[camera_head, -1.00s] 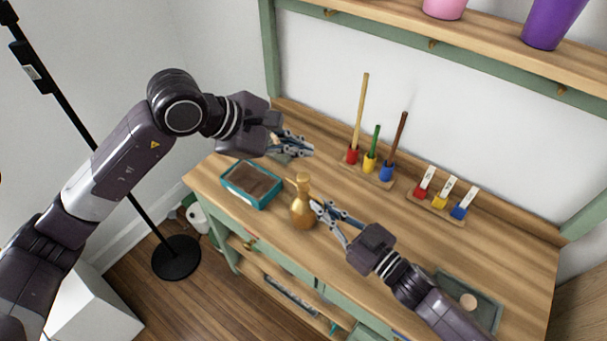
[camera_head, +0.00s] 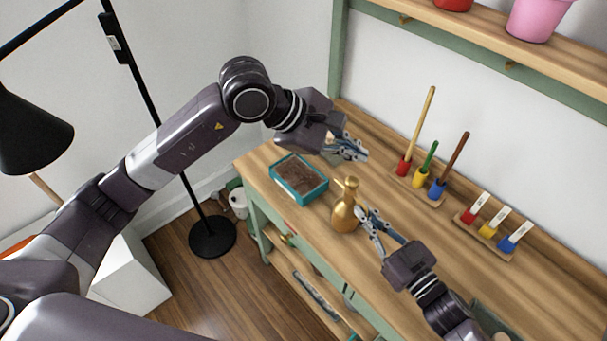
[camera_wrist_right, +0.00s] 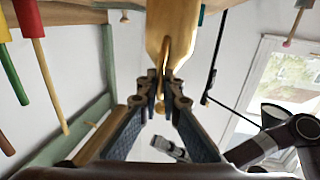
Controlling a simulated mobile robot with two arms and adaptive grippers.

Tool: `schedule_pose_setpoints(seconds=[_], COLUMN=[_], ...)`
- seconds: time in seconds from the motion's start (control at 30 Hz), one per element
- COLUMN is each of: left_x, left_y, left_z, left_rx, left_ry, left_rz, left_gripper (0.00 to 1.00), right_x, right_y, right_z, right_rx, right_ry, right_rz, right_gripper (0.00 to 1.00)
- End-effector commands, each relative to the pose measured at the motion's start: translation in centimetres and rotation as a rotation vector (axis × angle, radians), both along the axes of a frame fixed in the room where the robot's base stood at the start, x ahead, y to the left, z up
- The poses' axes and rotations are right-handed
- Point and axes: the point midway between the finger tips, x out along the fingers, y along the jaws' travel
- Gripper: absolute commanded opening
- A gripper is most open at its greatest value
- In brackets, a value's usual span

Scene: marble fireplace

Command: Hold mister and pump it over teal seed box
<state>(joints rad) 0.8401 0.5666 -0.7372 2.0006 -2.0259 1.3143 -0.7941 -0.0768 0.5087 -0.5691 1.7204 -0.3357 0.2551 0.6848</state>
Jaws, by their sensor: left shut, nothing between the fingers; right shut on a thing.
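The gold mister (camera_head: 345,214), a bottle with a narrow neck and a spout, is upright over the wooden bench, to the right of the teal seed box (camera_head: 309,199). The box is an open tray with dark brown soil. My right gripper (camera_head: 365,214) is shut on the mister from its right side. In the right wrist view the mister (camera_wrist_right: 172,28) fills the top middle, with my right fingers (camera_wrist_right: 166,100) at its narrow part. Whether its base touches the bench cannot be told. My left gripper (camera_head: 360,153) is shut and empty, above the bench behind the mister.
A rack of tools with red, yellow and blue ends (camera_head: 419,180) stands at the back of the bench. A second rack with small labelled pieces (camera_head: 487,233) is right of it. A shelf with pots (camera_head: 540,18) hangs above. A black floor lamp (camera_head: 212,238) stands left.

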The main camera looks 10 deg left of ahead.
Motion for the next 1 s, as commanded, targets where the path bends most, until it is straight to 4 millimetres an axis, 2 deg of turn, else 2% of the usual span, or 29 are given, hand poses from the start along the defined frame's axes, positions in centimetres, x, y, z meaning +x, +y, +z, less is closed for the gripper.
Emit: schedule_pose_setpoints(seconds=[0.07,0.1,0.27,0.63,1.0], left_x=[0.0,0.0,0.0,0.0,0.0], left_y=[0.0,0.0,0.0,0.0,0.0], left_z=[0.0,0.0,0.0,0.0,0.0], left_rx=[0.0,0.0,0.0,0.0,0.0], left_ry=[0.0,0.0,0.0,0.0,0.0], left_rz=[0.0,0.0,0.0,0.0,0.0], left_gripper=[0.0,0.0,0.0,0.0,0.0], right_x=[0.0,0.0,0.0,-0.4,-4.5], right_y=[0.0,0.0,0.0,-0.4,-4.1], right_z=[0.1,0.1,0.0,-0.1,-0.1], right_rx=[0.001,0.001,0.001,0.0,-0.001], right_ry=[-0.001,-0.001,-0.001,0.001,0.002], right_rz=[0.0,0.0,0.0,0.0,0.0], right_gripper=[0.0,0.07,0.25,0.26,0.26])
